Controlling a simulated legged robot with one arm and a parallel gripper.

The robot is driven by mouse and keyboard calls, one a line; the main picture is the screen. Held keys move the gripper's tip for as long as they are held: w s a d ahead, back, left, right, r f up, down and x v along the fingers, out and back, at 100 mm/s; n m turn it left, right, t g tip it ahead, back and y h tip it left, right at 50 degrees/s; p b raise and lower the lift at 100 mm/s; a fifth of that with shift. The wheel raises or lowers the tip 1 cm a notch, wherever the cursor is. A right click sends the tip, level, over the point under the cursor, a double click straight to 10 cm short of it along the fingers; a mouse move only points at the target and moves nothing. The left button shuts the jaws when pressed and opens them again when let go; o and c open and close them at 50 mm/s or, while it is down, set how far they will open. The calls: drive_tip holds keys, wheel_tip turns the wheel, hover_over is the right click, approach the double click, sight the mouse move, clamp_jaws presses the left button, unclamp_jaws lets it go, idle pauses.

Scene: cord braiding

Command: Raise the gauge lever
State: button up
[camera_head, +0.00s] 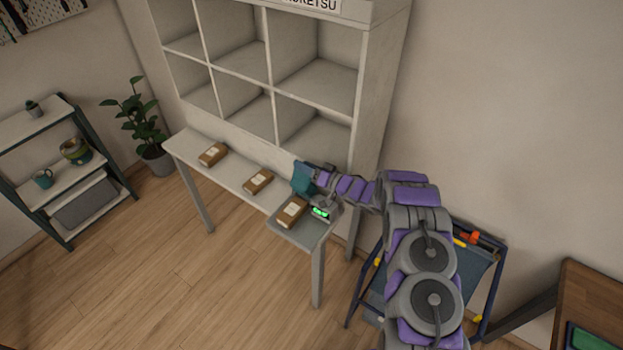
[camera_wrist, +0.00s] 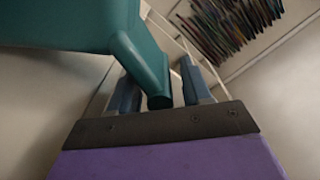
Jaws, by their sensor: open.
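The gauge is a teal housing (camera_head: 303,179) with a green lit display (camera_head: 320,212), at the right end of the narrow bench. A brown package (camera_head: 291,212) sits on its grey plate in front of the housing. My gripper (camera_head: 320,176) is beside the teal housing. In the wrist view, the teal gauge body (camera_wrist: 60,25) fills the upper left. A teal lever (camera_wrist: 143,62) slants down from it, and its rounded end lies between the two blue-grey fingers of my gripper (camera_wrist: 160,80). The fingers are open around it, with a visible gap on the right; contact on the left is unclear.
Two more brown packages (camera_head: 257,181) (camera_head: 213,154) lie along the bench (camera_head: 228,176). White cubbies (camera_head: 310,75) stand behind it. A blue-framed cart (camera_head: 478,262) is to the right, partly behind my arm. A plant (camera_head: 143,125) and shelf (camera_head: 62,165) are left. The wooden floor in front is clear.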

drive_tip(key=r, duration=0.3)
drive_tip(key=shift+s+d, duration=0.1)
drive_tip(key=shift+s, duration=0.25)
drive_tip(key=s+d+r, duration=0.1)
drive_tip(key=s+d, duration=0.1)
drive_tip(key=s, duration=1.3)
drive_tip(key=shift+d+r, duration=0.15)
drive_tip(key=shift+d, duration=0.05)
